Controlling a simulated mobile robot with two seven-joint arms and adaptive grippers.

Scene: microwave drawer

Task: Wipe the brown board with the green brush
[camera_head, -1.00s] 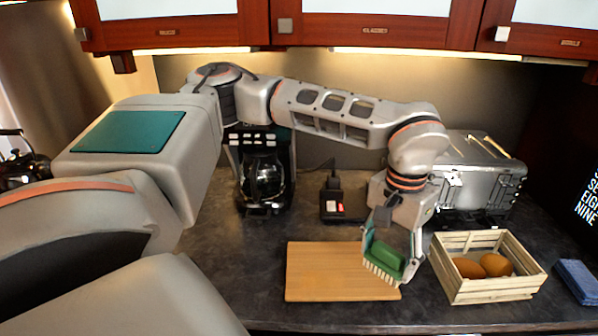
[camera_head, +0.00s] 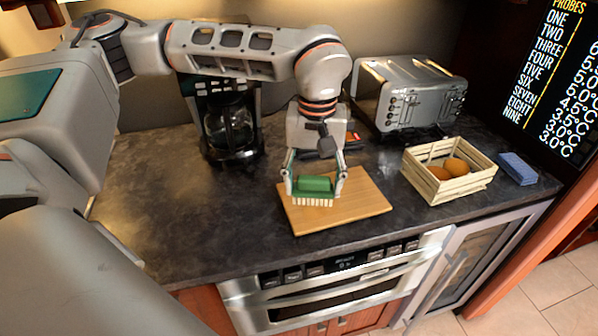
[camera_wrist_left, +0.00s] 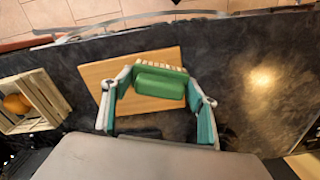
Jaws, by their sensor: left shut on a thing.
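The brown board (camera_head: 362,195) lies flat on the dark counter, and it also shows in the wrist view (camera_wrist_left: 105,70). My left gripper (camera_head: 314,190) is over the left part of the board, shut on the green brush (camera_head: 314,184). The brush has a green back and pale bristles that point down toward the board. In the left wrist view the brush (camera_wrist_left: 160,85) sits between the two fingers. I cannot tell whether the bristles touch the board. My right gripper is not in view.
A wooden crate (camera_head: 459,187) with brown round items stands right of the board, with a blue sponge-like block (camera_head: 518,168) beyond it. A toaster (camera_head: 410,95) and a coffee maker (camera_head: 230,125) stand behind. The counter (camera_head: 190,225) left of the board is clear.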

